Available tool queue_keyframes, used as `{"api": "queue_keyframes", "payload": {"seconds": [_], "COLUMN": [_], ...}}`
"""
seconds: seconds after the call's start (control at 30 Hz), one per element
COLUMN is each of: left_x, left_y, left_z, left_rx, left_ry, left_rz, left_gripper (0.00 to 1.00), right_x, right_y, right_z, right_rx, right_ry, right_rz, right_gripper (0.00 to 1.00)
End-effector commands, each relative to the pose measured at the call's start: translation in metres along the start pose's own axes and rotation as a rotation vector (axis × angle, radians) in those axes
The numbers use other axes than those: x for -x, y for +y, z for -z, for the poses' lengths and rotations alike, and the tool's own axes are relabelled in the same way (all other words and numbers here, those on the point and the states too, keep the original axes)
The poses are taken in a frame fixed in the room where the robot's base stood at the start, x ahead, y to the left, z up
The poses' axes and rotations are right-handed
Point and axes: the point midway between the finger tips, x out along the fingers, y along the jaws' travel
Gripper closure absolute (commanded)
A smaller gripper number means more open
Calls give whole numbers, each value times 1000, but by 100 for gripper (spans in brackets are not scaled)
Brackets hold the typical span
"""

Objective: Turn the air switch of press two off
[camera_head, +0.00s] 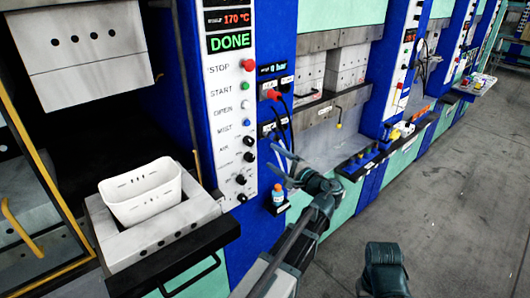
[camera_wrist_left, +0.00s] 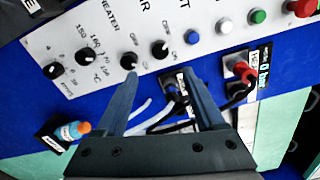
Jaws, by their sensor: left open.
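The near press has a white control panel (camera_head: 230,110) with a red, a green, a white and a blue button and several black knobs below. The air switch (camera_head: 248,140), a black knob, is under the blue button. In the left wrist view the air switch (camera_wrist_left: 160,50) lies ahead of the gap between my fingers, with OFF and ON marks beside it. Its pointer direction is hard to tell. The heater knob (camera_wrist_left: 128,62) is beside it, near one fingertip. My left gripper (camera_head: 273,164) is open and empty, in front of the panel; it also shows in the left wrist view (camera_wrist_left: 160,76).
Red plugs (camera_wrist_left: 243,72) and cables are right of the panel. A small orange-capped blue bottle (camera_head: 278,194) stands on a ledge below. A white bin (camera_head: 140,190) sits on the press's drawer at left. A display reads DONE (camera_head: 230,41). Grey floor is clear at right.

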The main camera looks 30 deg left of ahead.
Motion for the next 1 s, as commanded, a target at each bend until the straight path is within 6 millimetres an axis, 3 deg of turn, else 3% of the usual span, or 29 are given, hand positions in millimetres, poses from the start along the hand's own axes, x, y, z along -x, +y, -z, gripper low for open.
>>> {"api": "queue_keyframes", "payload": {"seconds": [0.23,0.77,0.87,1.0], "left_x": [21,23,28,54], "left_y": [0,1,11,59], "left_z": [0,0,-2,-7], "left_rx": [0,1,19,95], "left_ry": [1,0,8,39], "left_rz": [0,-2,-45,-248], "left_gripper": [29,29,29,29], "right_x": [0,0,0,-1], "right_y": [0,0,0,0], "right_z": [0,0,0,0], "right_rx": [0,0,0,0], "right_ry": [0,0,0,0], "right_rz": [0,0,0,0], "right_gripper": [73,73,73,73]}}
